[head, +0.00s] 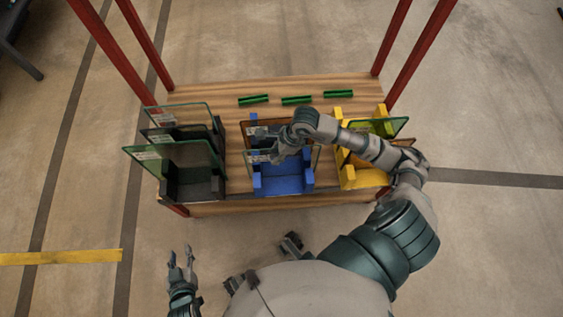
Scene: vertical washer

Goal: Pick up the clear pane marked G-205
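Clear panes with small white labels stand in the black rack (195,188) on the left; the front clear pane (178,158) is the nearest. More panes stand in the blue rack (283,184) in the middle, including a clear pane (258,155) with a label at its left. The labels are too small to read, so I cannot tell which is G-205. My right gripper (277,156) is at the panes in the blue rack; its fingers are mostly hidden and I cannot tell if it touches one. My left gripper (181,259) is open and empty, low in front of the table.
The yellow rack (348,176) on the right holds tinted panes (385,127), partly behind my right arm. Several green bars (297,100) lie at the back of the wooden table (235,90). Red posts (422,52) rise at its corners. The floor in front is clear.

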